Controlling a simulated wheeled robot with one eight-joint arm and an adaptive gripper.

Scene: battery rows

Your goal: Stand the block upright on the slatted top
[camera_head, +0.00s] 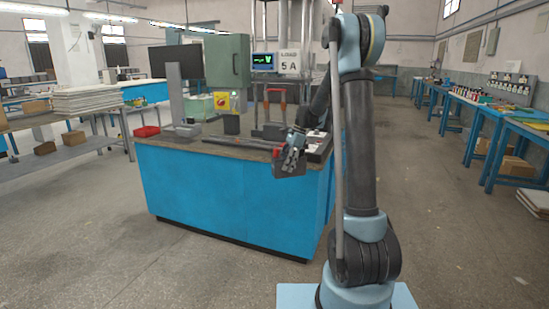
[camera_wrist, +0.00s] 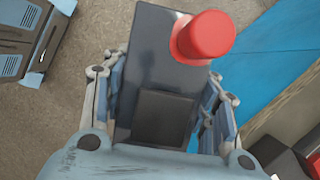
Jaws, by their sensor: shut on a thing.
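The block (camera_wrist: 158,62) is a dark grey box with a round red knob and a darker square panel on its face. My gripper (camera_wrist: 160,100) is shut on it, with jointed fingers along both sides in the wrist view. In the head view, my gripper (camera_head: 293,157) holds the dark block (camera_head: 290,170) beside the front right edge of the workbench. It cannot be told there whether the block touches the bench. I cannot clearly make out a slatted top in either view.
Dark items with red parts (camera_wrist: 280,158) lie at lower right in the wrist view. The floor around the bench is open.

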